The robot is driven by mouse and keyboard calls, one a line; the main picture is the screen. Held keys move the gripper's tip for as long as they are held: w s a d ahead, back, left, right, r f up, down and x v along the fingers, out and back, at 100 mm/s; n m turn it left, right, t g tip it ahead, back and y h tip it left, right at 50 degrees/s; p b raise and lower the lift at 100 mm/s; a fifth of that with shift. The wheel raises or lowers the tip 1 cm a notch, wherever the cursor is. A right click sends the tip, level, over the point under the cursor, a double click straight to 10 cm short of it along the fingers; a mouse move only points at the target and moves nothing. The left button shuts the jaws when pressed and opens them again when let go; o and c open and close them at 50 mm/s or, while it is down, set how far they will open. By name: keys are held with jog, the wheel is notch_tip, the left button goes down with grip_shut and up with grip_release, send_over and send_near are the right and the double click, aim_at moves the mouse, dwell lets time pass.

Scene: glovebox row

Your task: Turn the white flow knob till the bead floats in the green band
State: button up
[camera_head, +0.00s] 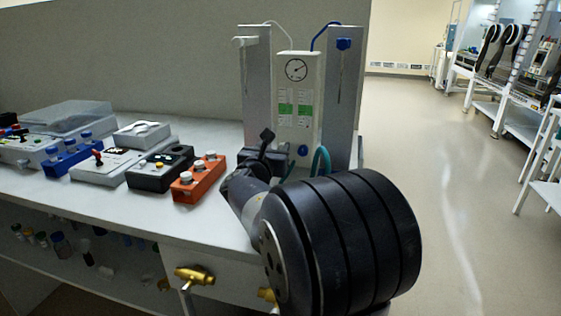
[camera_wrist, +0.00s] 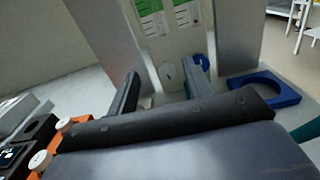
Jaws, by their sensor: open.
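The flow panel (camera_head: 313,75) stands upright on the bench, with a round dial and two scales that each carry a green band (camera_head: 285,109). A round white knob (camera_wrist: 168,73) shows low on the panel in the wrist view, between my open fingers and apart from both in the picture. The head view does not show it clearly behind my gripper (camera_head: 268,143). My gripper (camera_wrist: 167,69) is open, its fingers pointing at the lower panel. A blue knob (camera_head: 303,151) sits to the right, partly behind my right finger in the wrist view. I cannot make out a bead.
Grey pillars flank the panel, with a white valve (camera_head: 238,42) on the left one and a blue valve (camera_head: 344,44) on the right. An orange block with pale knobs (camera_head: 198,180) and a black box (camera_head: 160,170) stand left of my arm. Open floor lies right.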

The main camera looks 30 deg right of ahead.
notch_tip(320, 180, down, 4)
jog(key=b, duration=0.3)
jog(key=shift+f, duration=0.1)
jog(key=shift+x, duration=3.8)
jog(key=shift+a, duration=0.1)
jog(key=c, duration=1)
